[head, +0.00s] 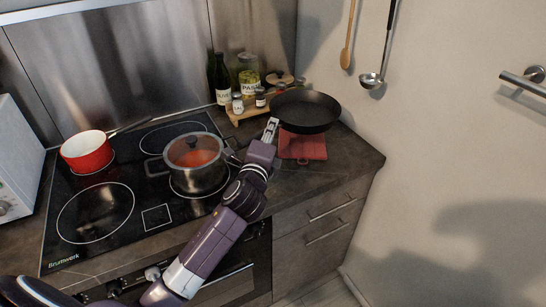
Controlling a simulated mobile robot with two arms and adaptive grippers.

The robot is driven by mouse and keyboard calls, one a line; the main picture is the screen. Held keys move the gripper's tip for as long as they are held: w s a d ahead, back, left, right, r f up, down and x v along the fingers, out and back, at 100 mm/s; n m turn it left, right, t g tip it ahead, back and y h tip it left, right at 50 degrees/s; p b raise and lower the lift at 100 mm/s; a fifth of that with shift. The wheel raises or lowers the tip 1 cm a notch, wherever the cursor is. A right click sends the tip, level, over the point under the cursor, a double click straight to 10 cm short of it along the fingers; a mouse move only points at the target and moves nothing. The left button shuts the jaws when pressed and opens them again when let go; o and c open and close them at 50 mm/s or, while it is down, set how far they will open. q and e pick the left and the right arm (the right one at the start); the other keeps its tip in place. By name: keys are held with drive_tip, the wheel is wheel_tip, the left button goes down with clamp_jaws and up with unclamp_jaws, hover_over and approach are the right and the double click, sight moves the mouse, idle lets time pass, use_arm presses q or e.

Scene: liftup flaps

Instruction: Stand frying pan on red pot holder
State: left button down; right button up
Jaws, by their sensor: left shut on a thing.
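The black frying pan (306,110) is at the right end of the counter, over the back part of the red pot holder (303,147). The front part of the pot holder shows below the pan's rim. My left gripper (271,128) is at the pan's left front side and is shut on the pan, apparently at its handle, which the gripper mostly hides. The pan looks about level. I cannot tell whether its base touches the pot holder or hangs just above it. My right gripper is not in view.
A lidded steel pot (197,172) and a red saucepan (87,152) stand on the black hob (95,212). A wooden board (240,115) with bottles and jars is close behind the pan's left side. A wall stands at the right; a ladle (373,80) hangs there.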

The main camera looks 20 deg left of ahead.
use_arm(q)
drive_tip(key=shift+f+b, duration=0.9)
drive_tip(key=shift+f, duration=3.6)
drive_tip(key=shift+f, duration=0.15)
drive_tip(key=c, duration=1.9)
unclamp_jaws()
drive_tip(key=shift+f, duration=0.1)
